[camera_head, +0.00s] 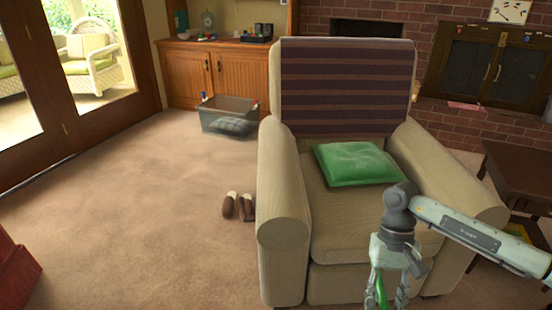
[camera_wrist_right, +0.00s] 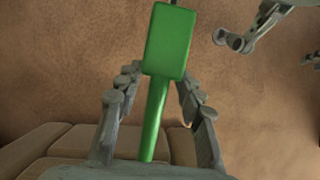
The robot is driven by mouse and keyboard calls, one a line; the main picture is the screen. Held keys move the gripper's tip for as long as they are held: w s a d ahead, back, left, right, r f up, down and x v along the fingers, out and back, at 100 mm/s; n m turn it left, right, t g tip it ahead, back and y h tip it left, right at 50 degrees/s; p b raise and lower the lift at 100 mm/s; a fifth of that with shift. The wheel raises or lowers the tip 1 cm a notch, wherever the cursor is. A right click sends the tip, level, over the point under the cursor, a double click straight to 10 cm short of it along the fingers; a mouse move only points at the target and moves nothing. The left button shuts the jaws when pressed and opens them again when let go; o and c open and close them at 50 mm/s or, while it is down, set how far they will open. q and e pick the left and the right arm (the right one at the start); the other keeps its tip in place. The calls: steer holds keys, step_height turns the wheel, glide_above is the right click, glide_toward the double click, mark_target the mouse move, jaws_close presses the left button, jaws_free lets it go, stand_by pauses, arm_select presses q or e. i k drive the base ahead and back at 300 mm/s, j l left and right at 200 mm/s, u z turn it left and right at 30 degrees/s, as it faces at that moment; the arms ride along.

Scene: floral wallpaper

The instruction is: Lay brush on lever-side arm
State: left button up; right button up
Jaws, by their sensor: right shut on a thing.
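The green brush (camera_wrist_right: 168,45) points away from my right wrist, its flat head far out and its handle between the fingers. My right gripper (camera_wrist_right: 152,120) is shut on it. In the head view the right gripper (camera_head: 388,292) hangs in front of the beige armchair (camera_head: 335,245), over its right front, with a bit of green brush (camera_head: 381,292) showing. The armchair has a left arm (camera_head: 284,190) and a right arm (camera_head: 440,165); both tops look bare. No lever shows on either side. A grey jointed part, probably my left gripper (camera_wrist_right: 228,39), shows in the right wrist view.
A green cushion (camera_head: 357,163) lies on the seat, and a striped cover (camera_head: 345,85) hangs over the backrest. Slippers (camera_head: 238,206) lie beside the chair's left side. A grey bin (camera_head: 228,117) stands behind, a dark side table (camera_head: 518,175) at right.

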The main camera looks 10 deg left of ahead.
mark_target(278, 153)
steer(key=k+u, duration=0.2)
steer(key=u, duration=0.9)
steer(key=i+u, duration=0.65)
steer(key=u, duration=0.2)
steer(key=i+l, duration=0.15)
steer(key=i, duration=0.25)
steer(key=i+l, duration=0.2)
steer(key=i, duration=0.2)
steer(key=i+l, duration=0.15)
steer(key=i, duration=0.25)
steer(key=i+z, duration=0.3)
steer(key=i, duration=0.2)
steer(key=i+j+z, duration=0.25)
steer(key=i, duration=0.2)
steer(key=l+z, duration=0.1)
steer(key=z, duration=1.45)
